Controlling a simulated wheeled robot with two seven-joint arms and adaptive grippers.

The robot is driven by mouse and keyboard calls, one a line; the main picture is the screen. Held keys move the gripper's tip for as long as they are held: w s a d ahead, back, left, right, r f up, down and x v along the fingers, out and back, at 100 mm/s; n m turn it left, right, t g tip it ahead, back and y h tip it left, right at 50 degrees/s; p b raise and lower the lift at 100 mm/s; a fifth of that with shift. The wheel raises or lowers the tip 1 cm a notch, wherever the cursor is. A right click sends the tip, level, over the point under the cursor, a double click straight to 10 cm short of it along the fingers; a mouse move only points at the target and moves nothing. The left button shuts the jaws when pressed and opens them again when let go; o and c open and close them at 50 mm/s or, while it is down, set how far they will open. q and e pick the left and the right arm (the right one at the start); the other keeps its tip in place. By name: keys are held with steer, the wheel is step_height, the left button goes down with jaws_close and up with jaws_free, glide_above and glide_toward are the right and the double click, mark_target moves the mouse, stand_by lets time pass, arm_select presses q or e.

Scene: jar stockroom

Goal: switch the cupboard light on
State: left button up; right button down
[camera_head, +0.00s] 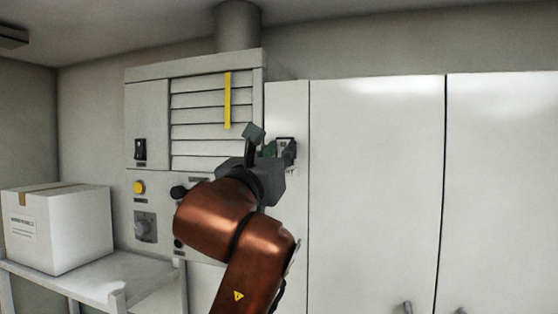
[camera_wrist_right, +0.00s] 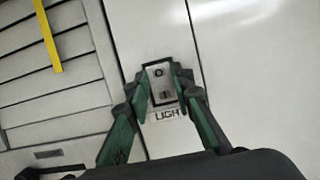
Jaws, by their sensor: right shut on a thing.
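The light switch (camera_wrist_right: 160,82) is a small pale plate with a rocker marked O and I, above a label (camera_wrist_right: 167,115) that reads "LIGH", partly covered. In the head view the switch (camera_head: 286,145) is on the narrow white panel left of the tall doors, partly hidden by my gripper. My right gripper (camera_head: 271,147) is at this panel. In the wrist view its green-padded fingers (camera_wrist_right: 159,88) come in on both sides of the switch and are shut on it. Which rocker side is pressed I cannot tell. My left gripper is not in view.
A control panel with a louvred vent (camera_head: 200,112), a yellow strip (camera_head: 228,100), a black switch (camera_head: 140,149), a yellow button (camera_head: 139,187) and knobs is left of my arm. A white box (camera_head: 62,235) stands on a shelf (camera_head: 125,270). Tall white doors (camera_head: 375,190) fill the right.

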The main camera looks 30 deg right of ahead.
steer(key=c, duration=1.7)
jaws_free()
steer(key=shift+a, duration=0.1)
steer(key=v, duration=1.2)
steer(key=shift+s, duration=0.1)
